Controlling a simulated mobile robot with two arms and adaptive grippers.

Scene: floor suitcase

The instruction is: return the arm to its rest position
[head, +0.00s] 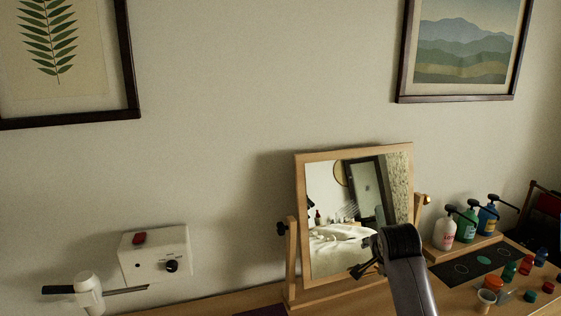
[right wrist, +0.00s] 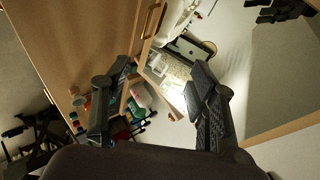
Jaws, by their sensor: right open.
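My right arm rises from the bottom in the head view, and its gripper (head: 366,268) is partly hidden behind the dark wrist, in front of the tilting mirror (head: 304,230). In the right wrist view the two dark fingers of this gripper (right wrist: 158,88) stand wide apart with nothing between them. Beyond them are the mirror frame and several bottles. My left gripper does not show in the head view. A dark shape at the top right of the wrist view is too cropped to identify.
Pump bottles (head: 468,222) stand right of the mirror. A dark mat (head: 476,263) and several small coloured containers (head: 508,272) lie before them. A white wall box (head: 157,256) and a white handled device (head: 88,292) are at left. Two framed pictures hang above.

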